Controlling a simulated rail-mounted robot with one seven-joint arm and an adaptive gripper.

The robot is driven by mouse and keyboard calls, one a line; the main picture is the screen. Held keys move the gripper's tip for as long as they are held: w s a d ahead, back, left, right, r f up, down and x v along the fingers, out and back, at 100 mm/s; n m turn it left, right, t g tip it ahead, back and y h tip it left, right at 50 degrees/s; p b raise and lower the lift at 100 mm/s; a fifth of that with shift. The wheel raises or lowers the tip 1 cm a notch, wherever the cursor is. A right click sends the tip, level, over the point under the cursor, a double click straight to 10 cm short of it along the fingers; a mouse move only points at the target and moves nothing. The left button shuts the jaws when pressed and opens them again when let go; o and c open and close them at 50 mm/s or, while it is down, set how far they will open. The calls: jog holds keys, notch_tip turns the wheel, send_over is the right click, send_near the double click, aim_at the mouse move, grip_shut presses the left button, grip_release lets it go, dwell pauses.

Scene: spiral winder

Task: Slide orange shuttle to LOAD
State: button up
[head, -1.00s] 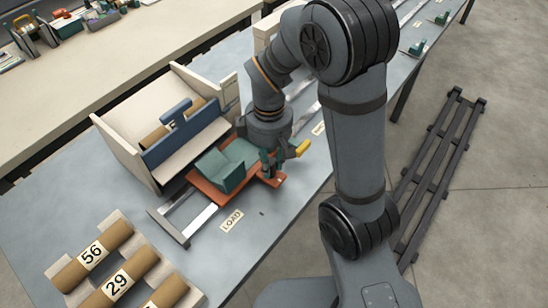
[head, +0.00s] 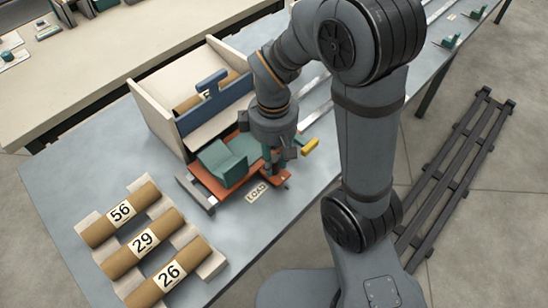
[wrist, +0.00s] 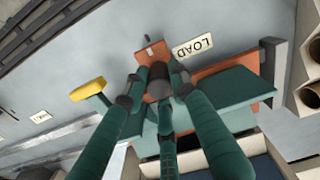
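The orange shuttle (head: 206,183) sits on its rail in front of the winder, carrying a green cradle (head: 224,163). Its left edge is close to the end stop (head: 196,194) of the rail; I cannot tell if they touch. The LOAD label (head: 257,192) lies on the table beside the shuttle's front tab; it also shows in the wrist view (wrist: 195,46). My gripper (head: 271,171) points down at this tab. In the wrist view my green fingers (wrist: 157,82) close around a dark knob (wrist: 159,72) on the orange tab (wrist: 152,52).
Several numbered brown rolls (head: 143,241) lie in a rack at the front left. The cream winder housing with a blue panel (head: 212,101) stands behind the shuttle. A yellow handle (head: 310,146) sticks out just right of my gripper. The table front near LOAD is clear.

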jog(key=shift+o, duration=1.2)
jog(key=shift+s+a, duration=0.15)
jog(key=shift+s, duration=0.1)
jog(key=shift+o, duration=1)
jog(key=shift+w, duration=0.1)
jog(key=shift+w+r, duration=0.1)
jog(key=shift+r, duration=0.2)
notch_tip(320, 180, up, 11)
jog(key=shift+r, duration=0.2)
